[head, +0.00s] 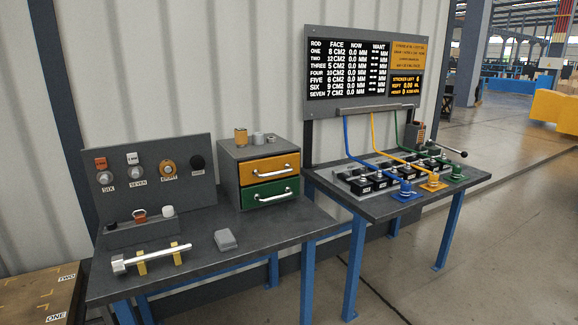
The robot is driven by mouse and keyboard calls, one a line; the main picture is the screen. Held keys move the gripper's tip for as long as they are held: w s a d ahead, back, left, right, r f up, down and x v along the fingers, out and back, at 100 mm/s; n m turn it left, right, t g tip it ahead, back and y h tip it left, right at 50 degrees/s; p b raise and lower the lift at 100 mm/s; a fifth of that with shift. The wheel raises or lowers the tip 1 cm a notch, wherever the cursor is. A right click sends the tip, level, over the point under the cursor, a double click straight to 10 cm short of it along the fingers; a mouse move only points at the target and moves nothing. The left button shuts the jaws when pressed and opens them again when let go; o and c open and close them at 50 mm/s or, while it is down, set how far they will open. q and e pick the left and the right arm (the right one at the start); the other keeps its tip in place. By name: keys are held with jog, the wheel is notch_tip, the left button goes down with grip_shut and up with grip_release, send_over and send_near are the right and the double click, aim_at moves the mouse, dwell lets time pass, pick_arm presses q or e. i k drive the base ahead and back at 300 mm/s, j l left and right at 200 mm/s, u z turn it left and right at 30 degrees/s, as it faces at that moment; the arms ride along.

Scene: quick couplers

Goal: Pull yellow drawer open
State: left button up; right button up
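The yellow drawer (262,170) is the upper of two drawers in a grey cabinet (228,180) on the left workbench. It looks shut, with its front about flush above the green drawer (262,195). A silver bar handle (273,171) runs across its front. The green drawer has a similar handle and also looks shut. Neither of my grippers shows in the head view.
Small cylinders (258,138) stand on the cabinet top. A grey block (225,240) and a silver bar tool (150,257) on yellow rests lie on the left bench (210,270). A right bench (400,207) holds couplers and hoses.

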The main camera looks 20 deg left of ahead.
aim_at(269, 167)
jog(key=i+u, duration=0.15)
jog(key=i, duration=0.5)
jog(key=i+l+u, duration=0.2)
jog(key=i, duration=0.4)
